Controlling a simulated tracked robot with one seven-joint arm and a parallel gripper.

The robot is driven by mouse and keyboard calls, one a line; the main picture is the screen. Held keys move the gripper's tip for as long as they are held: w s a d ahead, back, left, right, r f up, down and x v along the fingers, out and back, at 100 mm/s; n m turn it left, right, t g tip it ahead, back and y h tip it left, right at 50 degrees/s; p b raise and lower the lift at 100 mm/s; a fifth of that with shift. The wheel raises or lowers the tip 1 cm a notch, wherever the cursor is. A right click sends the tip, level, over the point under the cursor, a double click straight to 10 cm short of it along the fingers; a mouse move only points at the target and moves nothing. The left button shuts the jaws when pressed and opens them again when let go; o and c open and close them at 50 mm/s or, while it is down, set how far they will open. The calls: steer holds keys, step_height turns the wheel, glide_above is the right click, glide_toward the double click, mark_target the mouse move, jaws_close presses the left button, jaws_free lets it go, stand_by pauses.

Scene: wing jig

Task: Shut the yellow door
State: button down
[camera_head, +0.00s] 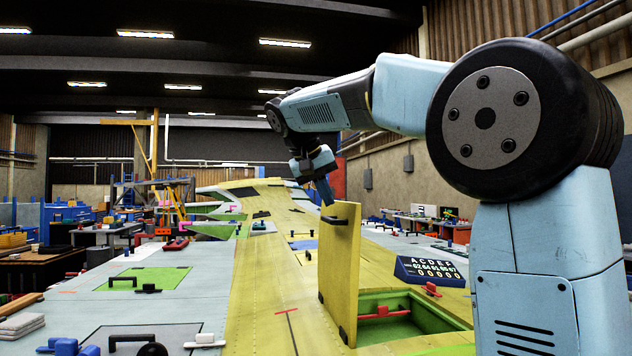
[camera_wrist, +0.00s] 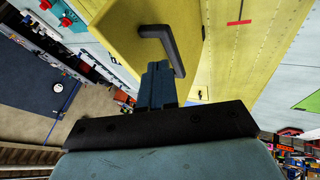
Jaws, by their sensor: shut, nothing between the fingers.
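A black handle (camera_head: 334,219) is near the door's top. In the wrist view the door (camera_wrist: 130,30) and its handle (camera_wrist: 168,45) show close ahead. My gripper (camera_head: 328,198) is shut and empty at the top of the door, close to the handle. In the wrist view my gripper's fingertips (camera_wrist: 158,68) appear right beside the handle; I cannot tell whether they touch it.
A red clamp-like piece (camera_head: 384,312) lies in the opening. A green panel (camera_head: 145,279) with black handles lies left. The yellow wing surface (camera_head: 265,270) left of the door is mostly clear.

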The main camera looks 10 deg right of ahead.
steer(key=shift+s+d+f, duration=0.1)
steer(key=shift+d, duration=1.45)
